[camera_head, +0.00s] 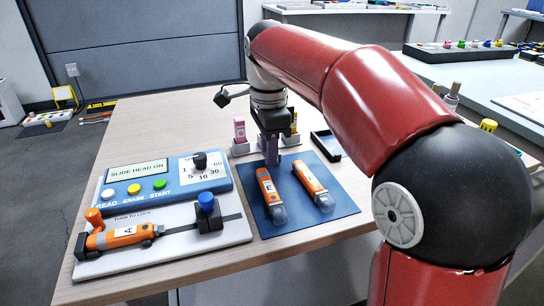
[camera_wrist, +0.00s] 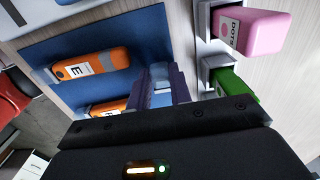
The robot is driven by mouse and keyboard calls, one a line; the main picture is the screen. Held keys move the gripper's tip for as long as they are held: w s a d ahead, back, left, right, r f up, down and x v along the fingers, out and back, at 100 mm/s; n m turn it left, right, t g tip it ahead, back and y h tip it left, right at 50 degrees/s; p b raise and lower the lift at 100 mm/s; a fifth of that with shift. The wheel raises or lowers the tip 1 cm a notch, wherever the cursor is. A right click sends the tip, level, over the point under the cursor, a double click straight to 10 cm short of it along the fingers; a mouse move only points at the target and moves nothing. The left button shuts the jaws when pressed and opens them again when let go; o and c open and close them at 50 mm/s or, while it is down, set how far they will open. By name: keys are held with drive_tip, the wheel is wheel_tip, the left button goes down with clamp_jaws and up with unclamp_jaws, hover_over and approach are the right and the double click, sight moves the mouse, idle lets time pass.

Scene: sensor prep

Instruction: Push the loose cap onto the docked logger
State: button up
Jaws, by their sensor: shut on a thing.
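The docked logger (camera_head: 125,236), orange and labelled A, lies in a pale grey dock plate (camera_head: 205,240) at the left of the table. A dark fitting sits at its right end. My gripper (camera_head: 271,158) points down over the back of the blue mat, well right of the docked logger. In the wrist view my gripper (camera_wrist: 163,88) is shut on a small pale, see-through piece (camera_wrist: 161,86) that looks like the loose cap.
Two orange loggers (camera_head: 269,188) (camera_head: 314,183) with clear ends lie on the blue mat (camera_head: 295,226). A blue control panel (camera_head: 222,182) stands behind the dock. The dock has a blue-knobbed slider (camera_head: 207,208). Pink (camera_head: 239,129) and green (camera_wrist: 237,85) items stand in holders behind. A black tray (camera_head: 325,145) is back right.

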drive_tip(key=shift+r+p, duration=1.6)
drive_tip(key=shift+r, duration=0.65)
